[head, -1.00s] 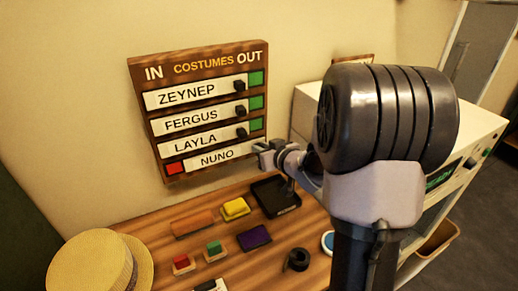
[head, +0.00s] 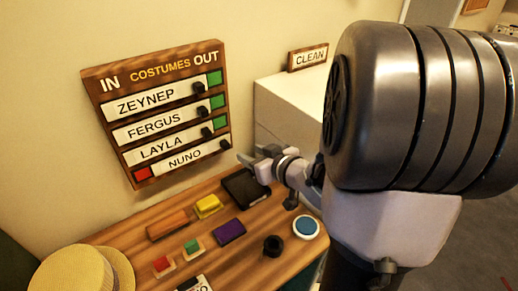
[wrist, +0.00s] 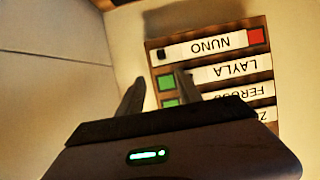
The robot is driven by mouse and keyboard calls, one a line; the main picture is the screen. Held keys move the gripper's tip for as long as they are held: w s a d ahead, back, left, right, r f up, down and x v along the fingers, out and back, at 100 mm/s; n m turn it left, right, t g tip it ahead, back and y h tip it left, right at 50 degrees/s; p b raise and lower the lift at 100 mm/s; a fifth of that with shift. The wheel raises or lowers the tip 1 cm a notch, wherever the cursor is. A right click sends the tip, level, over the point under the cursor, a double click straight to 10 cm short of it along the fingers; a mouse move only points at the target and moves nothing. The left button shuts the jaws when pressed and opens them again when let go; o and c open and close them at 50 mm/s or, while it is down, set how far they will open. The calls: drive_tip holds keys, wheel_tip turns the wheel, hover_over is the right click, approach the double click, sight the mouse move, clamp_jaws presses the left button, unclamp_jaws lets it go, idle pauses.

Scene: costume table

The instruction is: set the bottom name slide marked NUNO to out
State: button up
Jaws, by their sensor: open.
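The name board (head: 100,75) on the wall has several name slides between IN at left and OUT at right. The bottom NUNO slide (head: 185,158) sits at the right, OUT end of its row, with a red square (head: 143,173) bare at its left. Its black knob (head: 225,145) is at its right end. In the wrist view the NUNO slide (wrist: 208,47) shows upside down, with its knob (wrist: 160,54) beyond the fingertips. My gripper (head: 250,160) is open and empty, just right of the board's lower right corner; it also shows in the wrist view (wrist: 159,76), apart from the knob.
The ZEYNEP (head: 148,102), FERGUS (head: 153,126) and LAYLA (head: 162,148) slides sit left, with green squares at their right. Below is a wooden table (head: 215,265) with a black tray (head: 245,187), small blocks and a straw hat (head: 75,272). A white cabinet (head: 285,105) stands at right.

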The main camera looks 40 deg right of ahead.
drive_tip(key=b+v, duration=0.3)
drive_tip(key=b, duration=0.1)
drive_tip(key=shift+s+r, duration=0.1)
drive_tip(key=shift+s, duration=0.25)
drive_tip(key=shift+w+r, duration=0.1)
drive_tip(key=s+a+m+g+y, duration=0.1)
drive_tip(key=s+a+m+g, duration=0.1)
drive_tip(key=s+a+g, duration=0.2)
drive_tip(key=s+a+m+g+y, duration=0.1)
drive_tip(key=s+a+m+g, duration=0.1)
drive_tip(key=s+a, duration=0.8)
drive_tip(key=a+g, duration=0.1)
drive_tip(key=a, duration=0.8)
drive_tip(key=shift+s+g, duration=0.3)
drive_tip(key=shift+g, duration=0.1)
